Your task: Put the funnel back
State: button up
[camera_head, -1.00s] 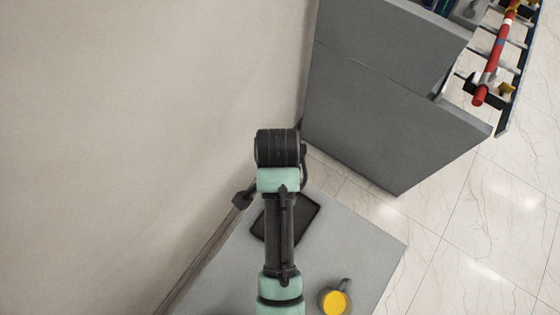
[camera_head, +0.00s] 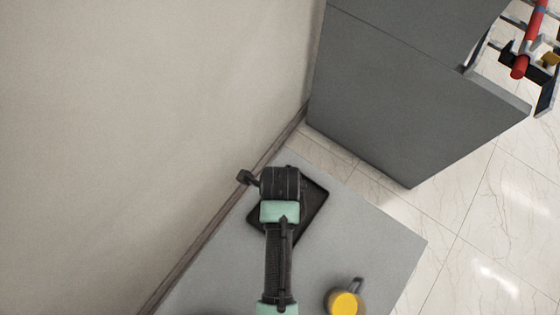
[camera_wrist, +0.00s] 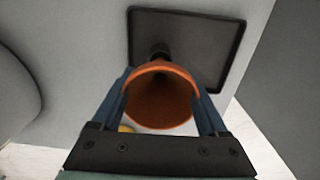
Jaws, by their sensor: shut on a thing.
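An orange funnel (camera_wrist: 160,108) sits between the fingers of my gripper (camera_wrist: 162,85) in the wrist view, its wide mouth facing the camera. My gripper is shut on it. A small dark piece (camera_wrist: 160,48) shows just beyond the funnel's rim; I cannot tell whether it is the spout. A flat black tray with a raised rim (camera_wrist: 228,50) lies beyond the funnel, and it also shows in the head view (camera_head: 316,209), partly covered by my arm. The funnel is not visible in the head view. I cannot tell the gap between funnel and tray.
The tray lies on a grey table (camera_head: 385,240) beside a beige wall (camera_head: 130,120). A tall grey cabinet (camera_head: 410,110) stands behind, with a rack holding a red pole (camera_head: 528,45) at the upper right.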

jog(key=shift+f+b, duration=0.5)
jog(key=shift+f, duration=1.95)
jog(key=shift+f, duration=0.1)
jog(key=o, duration=1.2)
